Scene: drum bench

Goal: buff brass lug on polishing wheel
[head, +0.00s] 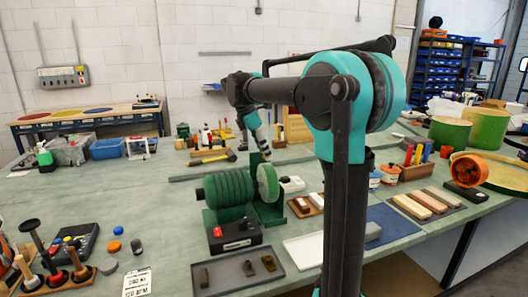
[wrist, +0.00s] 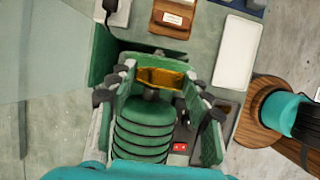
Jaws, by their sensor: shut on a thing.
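The polishing wheel (head: 268,182) is a pale green disc on the right end of a green ribbed motor (head: 230,189). In the head view, my gripper (head: 262,150) points down just above the wheel, its fingertips small and hard to make out. In the wrist view, my gripper (wrist: 155,85) is shut on a golden brass lug (wrist: 158,78), which spans between its fingers. The ribbed motor (wrist: 145,130) shows below the lug there. I cannot tell whether the lug touches the wheel. Dark brownish lugs lie on a grey tray (head: 225,283) in front of the motor.
A black control box with a red switch (head: 234,236) stands before the motor. A white tray (head: 305,250) and blue mat (head: 392,226) lie to the right. Mallets in a wooden rack (head: 50,281) stand at front left. The bench's left middle is clear.

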